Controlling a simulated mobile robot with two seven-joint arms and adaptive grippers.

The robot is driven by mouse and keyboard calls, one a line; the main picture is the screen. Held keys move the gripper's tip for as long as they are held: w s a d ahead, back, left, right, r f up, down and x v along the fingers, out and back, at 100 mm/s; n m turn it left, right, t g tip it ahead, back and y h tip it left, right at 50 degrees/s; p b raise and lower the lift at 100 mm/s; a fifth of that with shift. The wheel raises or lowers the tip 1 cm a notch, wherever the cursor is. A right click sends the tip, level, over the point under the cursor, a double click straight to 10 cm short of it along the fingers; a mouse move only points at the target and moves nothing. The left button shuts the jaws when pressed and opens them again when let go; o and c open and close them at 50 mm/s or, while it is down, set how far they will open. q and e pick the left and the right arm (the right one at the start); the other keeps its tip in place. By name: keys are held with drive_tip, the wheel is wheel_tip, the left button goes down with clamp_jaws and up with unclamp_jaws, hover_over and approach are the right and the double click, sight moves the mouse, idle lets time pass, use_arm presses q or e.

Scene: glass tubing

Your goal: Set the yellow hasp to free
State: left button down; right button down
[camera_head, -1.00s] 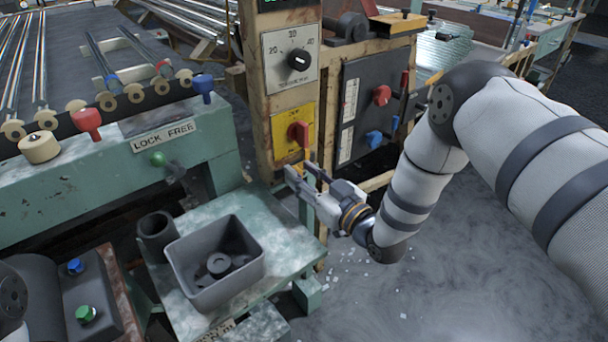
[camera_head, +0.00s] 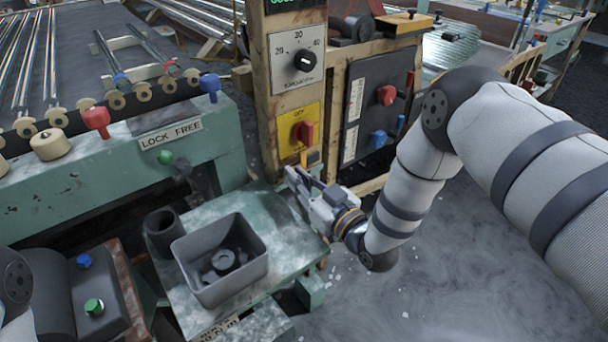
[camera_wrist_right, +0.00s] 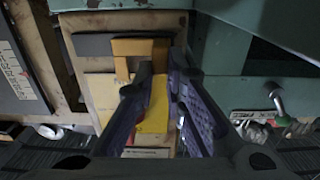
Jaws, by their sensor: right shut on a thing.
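The yellow hasp (camera_head: 304,158) shows as a small yellow strip low on the wooden post, just under the yellow plate with a red handle. In the right wrist view the hasp (camera_wrist_right: 153,108) is a yellow strip between the two dark fingers, with an orange-yellow bracket beyond it. My right gripper (camera_head: 303,176) reaches the post from the right and is shut on the hasp; its fingers (camera_wrist_right: 160,95) hide the strip's sides. The LOCK FREE label (camera_head: 170,135) is on the green machine to the left. My left gripper is not in view.
The red handle (camera_head: 303,132) sits just above my right gripper. A grey bin (camera_head: 264,248) and a dark cup (camera_head: 163,232) stand on the low green table to the left. The black panel (camera_head: 372,120) has red and blue knobs. Open floor lies at the lower right.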

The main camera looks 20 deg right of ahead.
drive_tip(key=c, duration=1.6)
unclamp_jaws()
drive_tip(key=shift+s+a, duration=0.1)
drive_tip(key=shift+a, duration=0.15)
drive_tip(key=shift+c, duration=0.2)
drive_tip(key=v, duration=1.2)
